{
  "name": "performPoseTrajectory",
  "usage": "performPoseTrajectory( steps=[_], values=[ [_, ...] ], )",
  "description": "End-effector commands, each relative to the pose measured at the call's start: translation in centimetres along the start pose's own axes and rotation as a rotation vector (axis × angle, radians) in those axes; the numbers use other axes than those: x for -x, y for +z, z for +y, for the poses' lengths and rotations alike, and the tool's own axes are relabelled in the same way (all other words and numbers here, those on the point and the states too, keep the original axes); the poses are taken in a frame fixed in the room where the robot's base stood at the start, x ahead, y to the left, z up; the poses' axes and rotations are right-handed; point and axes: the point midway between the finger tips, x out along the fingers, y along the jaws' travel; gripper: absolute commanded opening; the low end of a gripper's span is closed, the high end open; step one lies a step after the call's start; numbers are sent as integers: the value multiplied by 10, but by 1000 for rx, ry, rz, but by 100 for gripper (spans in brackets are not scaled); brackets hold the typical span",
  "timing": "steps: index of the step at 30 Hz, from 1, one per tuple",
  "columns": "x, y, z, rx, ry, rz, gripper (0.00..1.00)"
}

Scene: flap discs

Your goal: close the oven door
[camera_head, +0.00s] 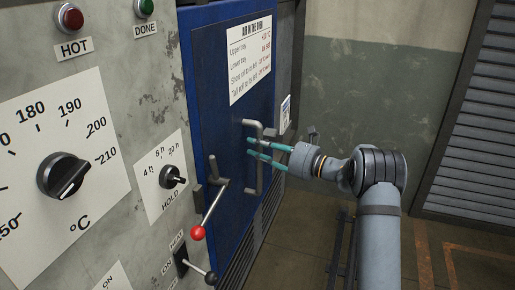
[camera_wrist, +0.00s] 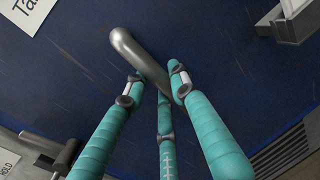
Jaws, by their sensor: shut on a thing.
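The blue oven door (camera_head: 215,100) fills the middle of the head view, beside the grey control panel. It looks nearly in line with the panel, but I cannot tell whether it is fully closed. Its grey bar handle (camera_head: 259,180) stands upright near the door's right side. My gripper (camera_head: 252,140), with teal fingers, is shut on the upper part of the handle. In the wrist view, the fingers of my gripper (camera_wrist: 156,84) sit around the metal handle (camera_wrist: 136,50), with the blue door (camera_wrist: 230,70) behind. The fingers hide part of the handle.
A lever with a red ball (camera_head: 198,232) sticks out at the door's left edge. The control panel (camera_head: 120,130) with a temperature dial (camera_head: 64,176) stands left. A louvred grey shutter (camera_head: 475,140) is at the right. Open floor (camera_head: 300,235) lies below my arm.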

Motion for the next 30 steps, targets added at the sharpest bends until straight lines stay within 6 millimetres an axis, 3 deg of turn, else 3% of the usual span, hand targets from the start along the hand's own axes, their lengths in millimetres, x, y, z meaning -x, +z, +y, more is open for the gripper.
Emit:
performPoseTrajectory(
  steps=[11,12,21,30],
  values=[
    [-1,-6,4,-7,9,10,0],
    [-1,-6,4,-7,10,10,27],
    [-1,-3,3,-4,7,5,43],
    [2,-2,2,-3,4,3,43]
  ],
)
